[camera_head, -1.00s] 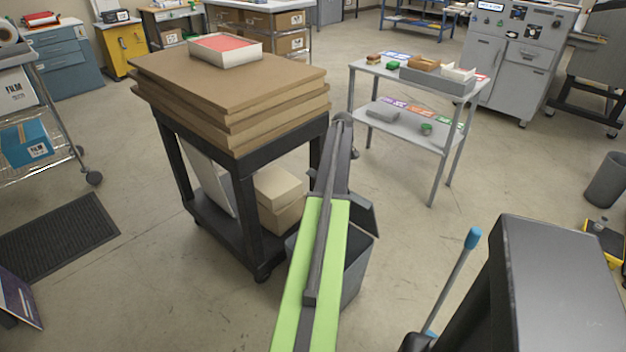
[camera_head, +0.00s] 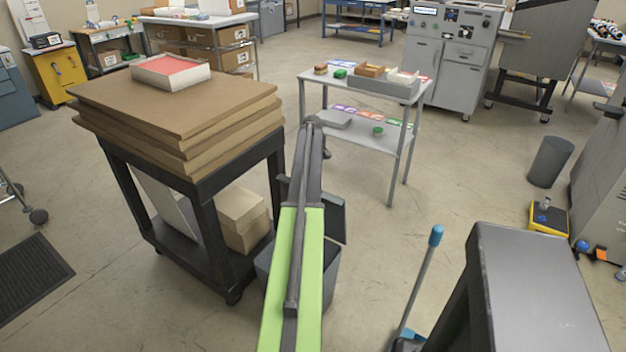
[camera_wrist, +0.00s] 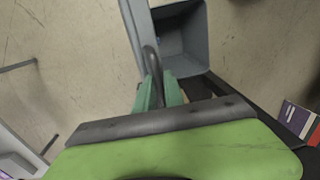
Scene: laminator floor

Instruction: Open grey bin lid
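The grey bin (camera_head: 330,275) stands on the floor beside the black cart, partly hidden behind my green arm. Its lid (camera_head: 331,218) is raised and tilted up at the bin's far side. In the wrist view the bin's dark open inside (camera_wrist: 182,45) shows, with the lid (camera_wrist: 133,30) as a grey panel at its left. A dark curved handle (camera_wrist: 151,58) runs from beside the lid down between the green fingers of my gripper (camera_wrist: 158,82). The fingers are close together around the handle; their exact contact is partly hidden. In the head view the arm hides the fingertips.
The black cart (camera_head: 206,203) with stacked brown boards (camera_head: 180,105) stands close on the left. A grey two-shelf table (camera_head: 384,134) is beyond the bin. A blue-handled tool (camera_head: 424,270) stands at front right. A dark waste bin (camera_head: 550,162) is farther right. Open floor lies between.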

